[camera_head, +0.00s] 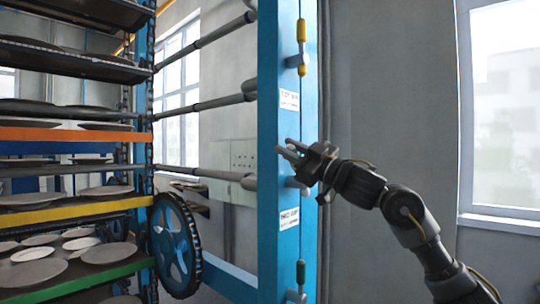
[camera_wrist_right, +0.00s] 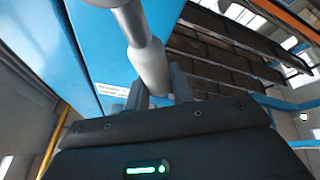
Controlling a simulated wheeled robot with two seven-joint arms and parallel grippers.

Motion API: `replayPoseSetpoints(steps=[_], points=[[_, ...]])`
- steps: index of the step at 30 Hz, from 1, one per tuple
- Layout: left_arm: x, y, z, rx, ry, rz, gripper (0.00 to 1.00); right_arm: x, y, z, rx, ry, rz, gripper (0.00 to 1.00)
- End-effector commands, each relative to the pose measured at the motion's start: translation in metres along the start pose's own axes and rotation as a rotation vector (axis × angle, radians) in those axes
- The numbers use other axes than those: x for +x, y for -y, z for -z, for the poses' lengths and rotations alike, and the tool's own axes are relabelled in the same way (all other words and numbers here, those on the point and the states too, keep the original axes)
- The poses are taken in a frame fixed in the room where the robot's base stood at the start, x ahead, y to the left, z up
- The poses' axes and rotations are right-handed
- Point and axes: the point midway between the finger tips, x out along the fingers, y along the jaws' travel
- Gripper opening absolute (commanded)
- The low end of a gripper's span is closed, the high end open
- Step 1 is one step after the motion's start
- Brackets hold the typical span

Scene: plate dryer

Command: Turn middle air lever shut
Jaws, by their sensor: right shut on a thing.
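The blue post (camera_head: 280,110) carries a column of air levers on its right side. The middle air lever's grey base (camera_head: 297,183) shows just under my right gripper (camera_head: 288,150); its handle is hidden by the gripper. My right gripper is shut on the middle lever, its fingers pointing left across the post. In the right wrist view the fingers (camera_wrist_right: 158,90) stand apart with a grey cylinder between or behind them; I cannot tell which. The lever's exact angle is hidden. My left gripper is not in view.
The top lever (camera_head: 301,32) has an upright yellow handle. Left of the post are grey pipes (camera_head: 222,96), a blue wheel (camera_head: 175,245) and a rack of plates (camera_head: 75,212). A wall and window (camera_head: 505,110) are right.

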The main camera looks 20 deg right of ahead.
Motion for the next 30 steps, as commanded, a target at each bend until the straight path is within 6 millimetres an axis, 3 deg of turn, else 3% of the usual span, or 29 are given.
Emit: replayPoseSetpoints(steps=[19,30], points=[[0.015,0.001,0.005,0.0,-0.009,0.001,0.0,-0.021,0.054,-0.016,-0.56,-0.083,0.229,0.0],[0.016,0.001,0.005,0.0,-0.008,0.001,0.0,-0.031,0.075,-0.033,-0.823,-0.128,0.34,0.0]])
